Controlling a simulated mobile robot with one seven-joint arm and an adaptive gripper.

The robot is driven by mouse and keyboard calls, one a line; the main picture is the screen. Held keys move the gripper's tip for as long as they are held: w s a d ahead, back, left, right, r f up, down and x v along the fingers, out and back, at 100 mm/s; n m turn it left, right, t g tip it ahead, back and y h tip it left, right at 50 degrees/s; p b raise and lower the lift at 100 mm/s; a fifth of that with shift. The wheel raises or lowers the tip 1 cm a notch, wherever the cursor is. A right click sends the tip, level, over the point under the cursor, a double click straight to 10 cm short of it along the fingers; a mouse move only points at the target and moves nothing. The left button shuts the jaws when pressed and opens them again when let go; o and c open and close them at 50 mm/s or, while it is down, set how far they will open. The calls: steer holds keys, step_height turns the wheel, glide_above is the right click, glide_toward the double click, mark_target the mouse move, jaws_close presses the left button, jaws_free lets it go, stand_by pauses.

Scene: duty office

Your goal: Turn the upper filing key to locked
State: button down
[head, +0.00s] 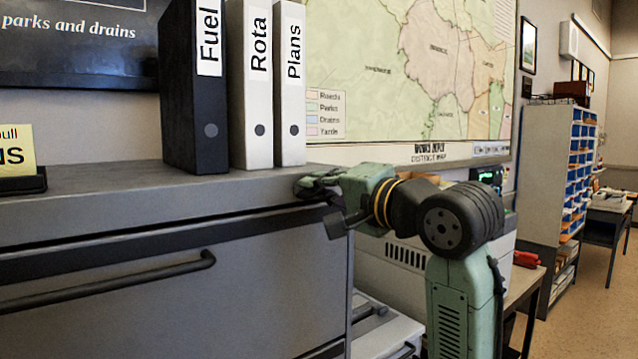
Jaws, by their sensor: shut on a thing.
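The grey filing cabinet (130,310) fills the left and lower part of the head view, with a dark bar handle (120,283) across its upper drawer. My gripper (318,190) is at the cabinet's top right front corner, reaching in from the right. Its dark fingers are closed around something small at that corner. The upper filing key itself does not show; my fingers cover the spot, so its turn position cannot be seen.
Three binders, Fuel (195,110), Rota (251,110) and Plans (290,110), stand on the cabinet top behind my gripper. A yellow sign (15,155) stands at the left. A pale machine (400,265) is close behind my arm. Open floor (600,310) lies at the right.

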steer(key=shift+d+f+m, duration=0.1)
steer(key=shift+f+m, duration=0.05)
steer(key=shift+m, duration=0.8)
steer(key=shift+f+m, duration=0.15)
steer(key=shift+m, duration=0.8)
steer(key=c, duration=1.7)
jaws_free()
steer(key=v, duration=1.2)
